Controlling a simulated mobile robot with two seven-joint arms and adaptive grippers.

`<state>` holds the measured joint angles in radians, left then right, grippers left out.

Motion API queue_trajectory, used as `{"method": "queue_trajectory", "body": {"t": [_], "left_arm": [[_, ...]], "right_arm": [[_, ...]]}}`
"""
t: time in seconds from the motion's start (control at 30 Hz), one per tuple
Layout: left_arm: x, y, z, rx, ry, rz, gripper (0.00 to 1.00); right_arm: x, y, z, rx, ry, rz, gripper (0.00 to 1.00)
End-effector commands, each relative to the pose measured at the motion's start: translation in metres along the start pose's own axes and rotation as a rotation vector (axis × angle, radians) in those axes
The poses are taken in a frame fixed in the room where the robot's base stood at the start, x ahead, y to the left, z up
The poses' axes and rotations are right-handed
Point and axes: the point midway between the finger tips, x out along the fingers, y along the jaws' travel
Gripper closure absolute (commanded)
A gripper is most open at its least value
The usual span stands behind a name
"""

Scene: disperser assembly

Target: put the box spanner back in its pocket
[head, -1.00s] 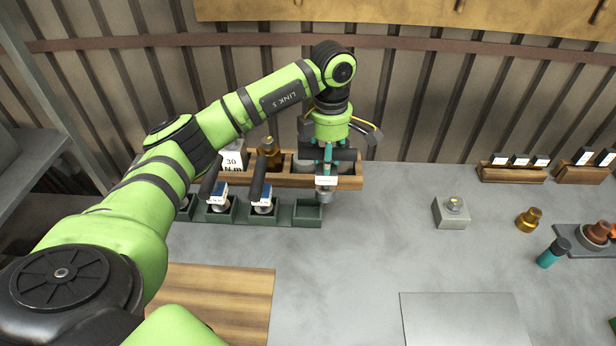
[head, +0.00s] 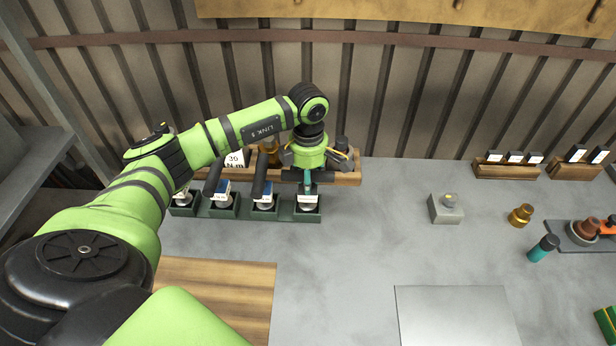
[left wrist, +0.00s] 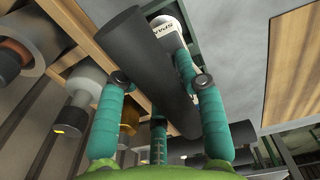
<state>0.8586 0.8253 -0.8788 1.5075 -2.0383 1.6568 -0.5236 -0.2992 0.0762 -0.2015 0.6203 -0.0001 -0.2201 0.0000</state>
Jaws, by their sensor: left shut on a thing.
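The box spanner (head: 308,198) is upright, its white label and silver lower end at the right-end pocket of the green rack (head: 315,217). In the head view its lower end appears inside that pocket; how deep I cannot tell. My left gripper (head: 307,182) is above the rack with its teal fingers shut on the spanner's dark handle. The left wrist view shows the dark handle (left wrist: 150,60) between the fingers, with part of a label reading "SPA" beyond. The gripper and arm hide part of the handle. My right gripper is not in view.
The other rack pockets hold similar dark-handled tools (head: 262,196) just left of the gripper. A wooden rack (head: 345,177) with a "30 N.m" block (head: 236,158) stands close behind. A grey block (head: 446,209) stands to the right, with clear grey bench between.

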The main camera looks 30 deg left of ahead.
Motion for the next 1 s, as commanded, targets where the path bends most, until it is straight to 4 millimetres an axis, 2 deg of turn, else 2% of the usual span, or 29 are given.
{"method": "queue_trajectory", "body": {"t": [0.07, 0.1, 0.13, 0.17, 0.57, 0.63, 0.77, 1.0], "left_arm": [[0.003, 0.001, 0.001, 0.000, -0.002, 0.002, 1.00], [0.003, 0.000, 0.000, 0.000, 0.000, 0.000, 0.55], [0.003, 0.000, 0.000, 0.000, 0.000, -0.001, 0.43], [0.003, 0.000, 0.000, 0.000, 0.000, -0.001, 0.38], [-0.003, 0.000, 0.000, 0.000, 0.000, -0.001, 0.38], [-0.006, 0.001, 0.001, 0.000, -0.002, 0.002, 0.38], [-0.029, 0.001, 0.001, 0.001, -0.003, 0.005, 0.38], [-0.082, 0.001, 0.001, 0.000, -0.004, 0.005, 0.38]], "right_arm": [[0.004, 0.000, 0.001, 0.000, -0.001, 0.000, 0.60], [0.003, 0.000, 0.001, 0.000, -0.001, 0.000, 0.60], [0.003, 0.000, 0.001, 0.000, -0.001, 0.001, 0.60], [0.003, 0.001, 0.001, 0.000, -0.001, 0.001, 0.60], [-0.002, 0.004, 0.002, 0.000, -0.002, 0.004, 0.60], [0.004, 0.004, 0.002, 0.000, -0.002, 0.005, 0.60], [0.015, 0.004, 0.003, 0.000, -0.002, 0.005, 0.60], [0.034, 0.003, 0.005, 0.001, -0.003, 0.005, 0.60]]}}
